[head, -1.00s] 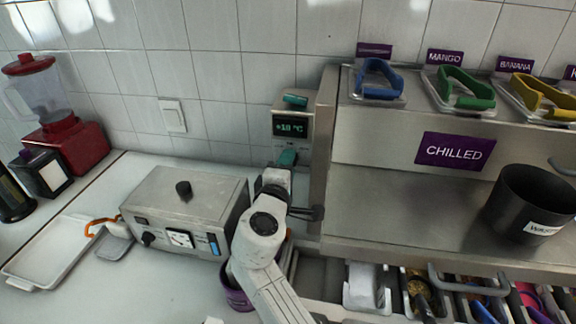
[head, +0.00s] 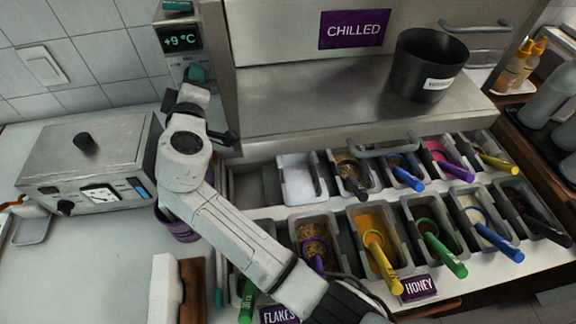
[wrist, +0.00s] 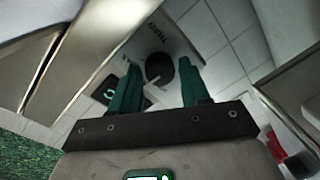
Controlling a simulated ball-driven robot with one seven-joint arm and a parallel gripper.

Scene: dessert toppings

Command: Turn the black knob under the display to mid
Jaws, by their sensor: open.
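The display (head: 180,40) is a dark panel with green digits reading +9 °C, on a grey housing at the left end of the steel unit. The display also shows as a small dark panel in the wrist view (wrist: 108,91). The black knob (wrist: 159,67) is round and lies between the two teal fingers of my open gripper (wrist: 161,72) in the wrist view. A short white mark shows near its lower edge. I cannot tell whether the fingers touch the knob. In the head view my gripper (head: 195,74) is just below the display and hides the knob.
A steel box (head: 85,165) with a dial and small knobs stands on the counter left of my arm. A purple tub (head: 180,225) is beside it. The steel unit carries a CHILLED sign (head: 354,28), a black pot (head: 428,65) and several topping bins in front.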

